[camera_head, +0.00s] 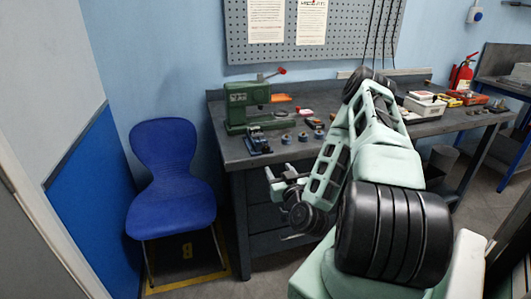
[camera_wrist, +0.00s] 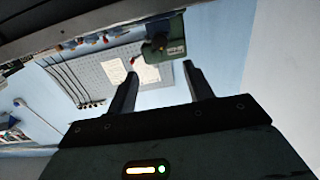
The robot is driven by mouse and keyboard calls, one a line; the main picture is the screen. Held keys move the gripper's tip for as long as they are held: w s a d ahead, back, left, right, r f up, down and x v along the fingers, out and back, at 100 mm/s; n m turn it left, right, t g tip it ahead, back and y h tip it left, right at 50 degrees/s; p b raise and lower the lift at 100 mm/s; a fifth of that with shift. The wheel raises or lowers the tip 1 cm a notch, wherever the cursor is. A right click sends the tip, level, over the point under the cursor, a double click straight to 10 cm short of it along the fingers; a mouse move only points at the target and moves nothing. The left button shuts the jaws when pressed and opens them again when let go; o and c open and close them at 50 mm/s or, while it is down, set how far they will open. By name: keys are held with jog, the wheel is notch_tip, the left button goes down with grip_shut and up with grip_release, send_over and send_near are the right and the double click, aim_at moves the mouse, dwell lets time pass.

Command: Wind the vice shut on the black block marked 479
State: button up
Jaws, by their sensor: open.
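A small dark blue-grey device that looks like the vice (camera_head: 257,141) stands at the bench's front left corner. Its jaws and handle are too small to make out. No number 479 can be read, and I cannot tell which dark item is the black block. My gripper (camera_head: 279,181) is in front of the bench, below the level of its top, apart from the vice. In the wrist view my gripper (camera_wrist: 162,74) has its two fingers spread with nothing between them.
A green machine (camera_head: 240,108) with a red-tipped lever stands behind the vice. Several small round items (camera_head: 286,139) lie to its right. The workbench (camera_head: 234,152) has drawers below. A blue chair (camera_head: 170,185) stands left, and boxes (camera_head: 425,106) sit farther right.

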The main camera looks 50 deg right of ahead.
aim_at(266, 149)
jog(key=b+x, duration=0.4)
jog(key=x, duration=1.1)
jog(key=shift+r+b, duration=0.1)
jog(key=shift+b, duration=0.3)
jog(key=shift+s, duration=0.1)
jog(key=c, duration=1)
